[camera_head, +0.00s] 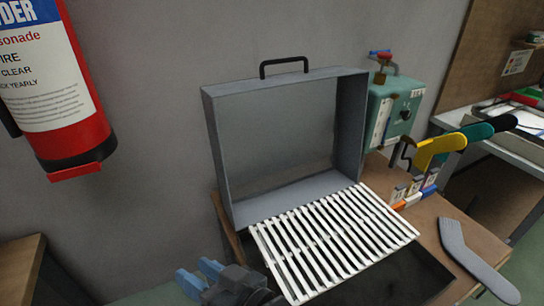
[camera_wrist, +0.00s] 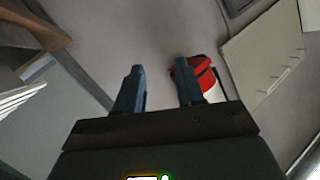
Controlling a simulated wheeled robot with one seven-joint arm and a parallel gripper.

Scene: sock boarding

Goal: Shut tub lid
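The tub's grey lid (camera_head: 355,130) stands open and upright against the wall, its hollow inner side facing me. A black handle (camera_head: 284,62) sits on its top edge. A white slatted rack (camera_head: 330,240) lies in front of the lid, over a dark tub (camera_head: 405,278) that is mostly hidden. My gripper (camera_head: 199,276) is at the bottom left of the head view, left of and apart from the rack and lid. In the wrist view my gripper (camera_wrist: 160,78) has its two blue fingers spread with nothing between them.
A fire extinguisher (camera_head: 60,90) hangs on the wall at left; red shows beyond the fingers in the wrist view. A teal box (camera_head: 395,105) stands right of the lid. Yellow, green and black foot-shaped boards (camera_head: 440,148) are beside it. A grey board (camera_head: 470,255) lies on the wooden table's right.

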